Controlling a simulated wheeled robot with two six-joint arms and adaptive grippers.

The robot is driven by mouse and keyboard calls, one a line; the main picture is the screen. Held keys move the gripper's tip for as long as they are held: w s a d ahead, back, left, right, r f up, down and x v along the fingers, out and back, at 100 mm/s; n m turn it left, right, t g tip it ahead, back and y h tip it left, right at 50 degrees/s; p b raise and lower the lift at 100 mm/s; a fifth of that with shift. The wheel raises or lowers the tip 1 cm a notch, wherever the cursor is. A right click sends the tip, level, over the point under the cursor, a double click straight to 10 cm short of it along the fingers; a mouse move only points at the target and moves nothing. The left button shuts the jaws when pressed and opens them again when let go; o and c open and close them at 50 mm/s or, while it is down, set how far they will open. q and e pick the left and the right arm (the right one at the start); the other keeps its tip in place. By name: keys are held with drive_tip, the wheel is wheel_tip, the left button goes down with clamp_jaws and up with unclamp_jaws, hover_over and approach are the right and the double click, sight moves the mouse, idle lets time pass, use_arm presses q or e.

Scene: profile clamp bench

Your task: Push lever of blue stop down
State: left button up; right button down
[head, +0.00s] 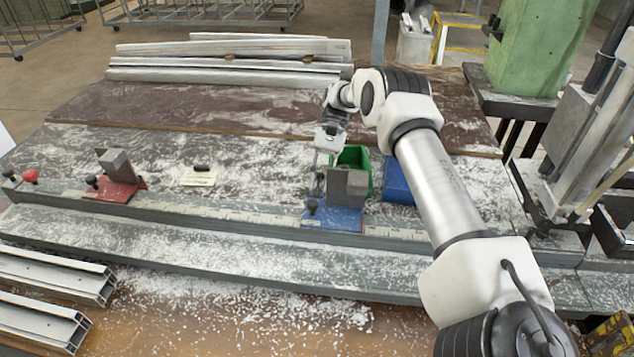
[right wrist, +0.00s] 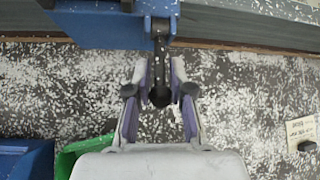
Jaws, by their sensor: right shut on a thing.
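The blue stop (head: 338,218) sits on the long grey rail, with a grey block (head: 347,186) on top. Its dark lever (right wrist: 160,50) sticks out from the blue body in the right wrist view and ends in a round black knob. My right gripper (head: 320,168) is at the left rear of the stop, pointing down. In the right wrist view my right gripper (right wrist: 160,76) is shut on the lever, with a finger on each side of it. The lever's exact tilt is hard to tell. My left gripper is out of view.
A red stop (head: 117,190) stands at the rail's left. A green bin (head: 355,158) and a blue bin (head: 397,182) stand behind the blue stop. A paper label (head: 199,177) lies on the shaving-strewn bench. Aluminium profiles (head: 230,75) lie at the back.

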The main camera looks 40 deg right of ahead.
drive_tip(key=shift+s+f+g+y+b, duration=0.2)
drive_tip(key=shift+f+g+y+b, duration=0.1)
drive_tip(key=shift+b, duration=0.3)
drive_tip(key=shift+d, duration=0.1)
drive_tip(key=c, duration=1)
unclamp_jaws()
drive_tip(key=r, duration=1)
drive_tip(key=shift+s+d, duration=0.15)
drive_tip(key=shift+d, duration=0.1)
